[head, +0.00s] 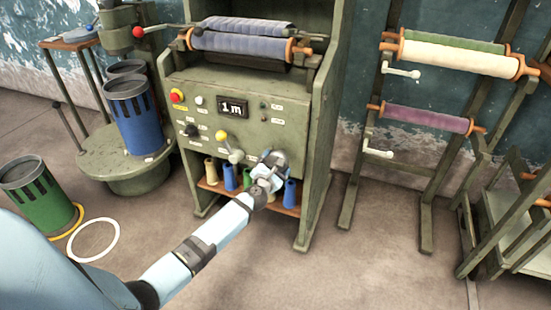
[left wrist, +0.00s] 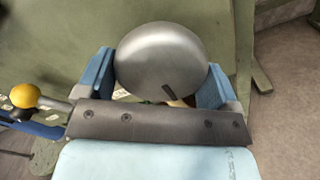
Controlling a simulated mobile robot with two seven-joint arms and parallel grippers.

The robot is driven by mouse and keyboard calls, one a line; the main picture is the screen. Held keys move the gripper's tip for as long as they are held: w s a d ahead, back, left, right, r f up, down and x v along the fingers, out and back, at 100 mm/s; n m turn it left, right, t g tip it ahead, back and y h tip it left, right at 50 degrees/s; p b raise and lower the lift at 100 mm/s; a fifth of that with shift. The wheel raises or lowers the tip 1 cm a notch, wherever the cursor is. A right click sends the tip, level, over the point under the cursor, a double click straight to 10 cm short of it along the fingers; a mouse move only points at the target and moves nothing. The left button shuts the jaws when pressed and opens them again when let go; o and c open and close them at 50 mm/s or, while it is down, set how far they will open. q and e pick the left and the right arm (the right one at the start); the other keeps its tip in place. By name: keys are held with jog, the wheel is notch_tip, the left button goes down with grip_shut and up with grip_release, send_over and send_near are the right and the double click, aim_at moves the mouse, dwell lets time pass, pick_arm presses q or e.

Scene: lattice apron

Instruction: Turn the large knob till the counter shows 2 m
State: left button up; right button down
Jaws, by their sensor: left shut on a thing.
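The large knob (left wrist: 165,60) is a round, smooth grey metal disc with a dark mark near its lower edge. My left gripper (left wrist: 160,82) has its two blue fingers on either side of the knob and is shut on it. In the head view my left gripper (head: 268,168) is at the lower right of the green machine's panel and hides most of the knob. The counter (head: 233,107) on the panel reads 1 m. My right gripper is in neither view.
A yellow-tipped lever (head: 221,137) sits just left of my gripper, and it also shows in the left wrist view (left wrist: 25,95). A red button (head: 177,96) is at the panel's upper left. Several spools stand on a shelf below. Racks with fabric rolls (head: 455,52) stand right.

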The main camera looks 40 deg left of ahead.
pick_arm(q)
jog(key=m+p, duration=0.1)
jog(key=m, duration=0.1)
jog(key=m+p, duration=0.1)
jog(key=m, duration=0.1)
jog(key=shift+r+m, duration=0.2)
jog(key=shift+m, duration=0.1)
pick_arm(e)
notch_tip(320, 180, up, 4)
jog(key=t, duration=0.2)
pick_arm(q)
jog(key=m+p, duration=0.2)
jog(key=m, duration=0.1)
jog(key=shift+m, duration=0.6)
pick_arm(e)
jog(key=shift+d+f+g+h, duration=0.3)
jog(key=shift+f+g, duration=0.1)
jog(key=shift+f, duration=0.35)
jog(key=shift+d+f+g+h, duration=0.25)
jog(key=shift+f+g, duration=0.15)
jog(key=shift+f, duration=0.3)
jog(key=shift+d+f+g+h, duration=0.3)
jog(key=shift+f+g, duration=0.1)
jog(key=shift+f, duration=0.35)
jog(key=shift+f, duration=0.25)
pick_arm(q)
jog(key=o, duration=0.7)
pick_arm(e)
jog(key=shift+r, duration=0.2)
